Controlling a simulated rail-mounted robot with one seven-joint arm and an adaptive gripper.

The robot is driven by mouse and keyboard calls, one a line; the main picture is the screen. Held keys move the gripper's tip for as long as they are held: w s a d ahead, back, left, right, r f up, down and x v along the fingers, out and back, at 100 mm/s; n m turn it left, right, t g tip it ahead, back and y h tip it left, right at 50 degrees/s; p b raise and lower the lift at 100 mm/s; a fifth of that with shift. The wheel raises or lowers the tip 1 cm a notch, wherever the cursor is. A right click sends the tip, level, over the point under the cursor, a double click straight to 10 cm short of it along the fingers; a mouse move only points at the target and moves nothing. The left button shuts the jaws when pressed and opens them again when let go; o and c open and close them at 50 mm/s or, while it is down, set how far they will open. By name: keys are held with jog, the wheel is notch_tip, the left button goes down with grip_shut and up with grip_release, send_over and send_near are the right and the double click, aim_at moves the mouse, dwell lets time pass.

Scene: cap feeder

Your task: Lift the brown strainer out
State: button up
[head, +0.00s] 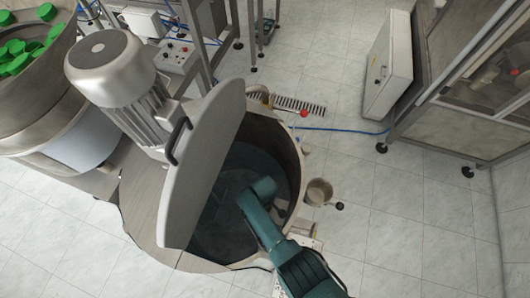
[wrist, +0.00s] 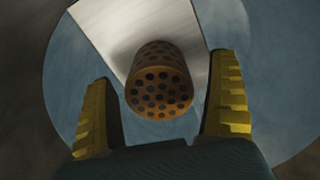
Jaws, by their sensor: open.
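The brown strainer (wrist: 158,88) shows in the wrist view as a short cylinder with a face full of dark round holes. It lies between the two yellow fingers of my gripper (wrist: 163,72), which are open with a gap on both sides of it. I cannot tell how far the strainer is beyond the fingertips. In the head view my arm reaches down into the round vat (head: 293,150). The strainer and my fingers cannot be made out there.
A pale flat plate (wrist: 105,25) lies behind the strainer, with a blue-grey round surface about it. The vat's raised lid (head: 203,165), with a motor (head: 112,75), stands left of the opening. A small pot (head: 319,191) is outside the right rim.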

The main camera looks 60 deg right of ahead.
jog(key=shift+w+r, duration=0.1)
jog(key=c, duration=1.4)
jog(key=shift+o, duration=0.2)
jog(key=shift+r, duration=0.1)
notch_tip(320, 180, up, 18)
jog(key=p, duration=0.7)
notch_tip(320, 180, up, 21)
jog(key=p, duration=1.7)
